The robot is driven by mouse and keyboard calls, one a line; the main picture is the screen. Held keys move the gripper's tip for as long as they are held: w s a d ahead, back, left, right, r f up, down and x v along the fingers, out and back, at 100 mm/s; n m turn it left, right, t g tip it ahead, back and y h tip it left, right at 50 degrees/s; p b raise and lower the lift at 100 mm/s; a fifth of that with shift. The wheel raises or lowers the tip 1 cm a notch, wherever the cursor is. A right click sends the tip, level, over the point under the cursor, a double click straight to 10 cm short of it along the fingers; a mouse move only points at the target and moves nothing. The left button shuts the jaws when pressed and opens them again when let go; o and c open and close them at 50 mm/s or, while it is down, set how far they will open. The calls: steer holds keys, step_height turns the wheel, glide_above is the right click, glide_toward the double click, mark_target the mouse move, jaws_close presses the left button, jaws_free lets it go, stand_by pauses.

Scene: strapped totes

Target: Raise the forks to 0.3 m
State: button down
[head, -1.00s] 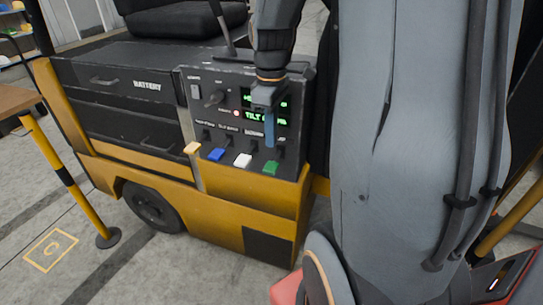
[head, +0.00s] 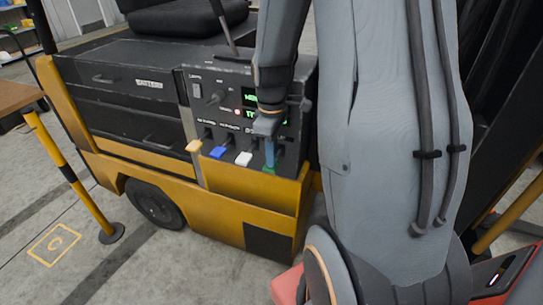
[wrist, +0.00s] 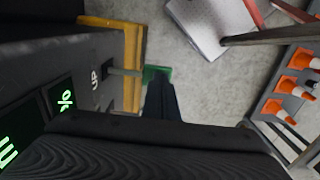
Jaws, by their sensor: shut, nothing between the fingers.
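An "UP" label (wrist: 96,77) stands beside a grey lever stem. The green-lit displays (head: 251,106) are partly hidden by my arm. The forks are not identifiable in view.
The yellow forklift body (head: 225,218) stands below the panel, with a battery cover (head: 147,84) to the left. A yellow-black post (head: 70,180) stands left of it. The wrist view shows open grey floor and orange cones (wrist: 284,84) at right.

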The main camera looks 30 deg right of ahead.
steer(key=f, duration=0.4)
steer(key=shift+s+a+p, duration=0.3)
steer(key=shift+s+a, duration=0.05)
steer(key=shift+s+f, duration=0.1)
steer(key=shift+f, duration=0.05)
steer(key=shift+s+a+f, duration=0.1)
steer(key=shift+s+a, duration=0.05)
stand_by(1.1)
stand_by(1.7)
step_height(320, 180, up, 4)
steer(key=a+r+p, duration=0.1)
steer(key=p, duration=0.3)
steer(key=b, duration=0.2)
glide_toward(271, 171)
steer(key=a, duration=0.1)
steer(key=s+a+r, duration=0.2)
steer(key=a, duration=0.1)
steer(key=shift+s+r, duration=0.15)
steer(key=shift+r, duration=0.1)
stand_by(0.5)
steer(key=s+a+f+m+t+b, duration=0.1)
steer(key=s+a+f+m+b, duration=0.1)
steer(key=a+m, duration=0.5)
steer(key=shift+s+a+f+m, duration=0.4)
steer(key=shift+s+f, duration=0.4)
steer(key=shift+s, duration=0.4)
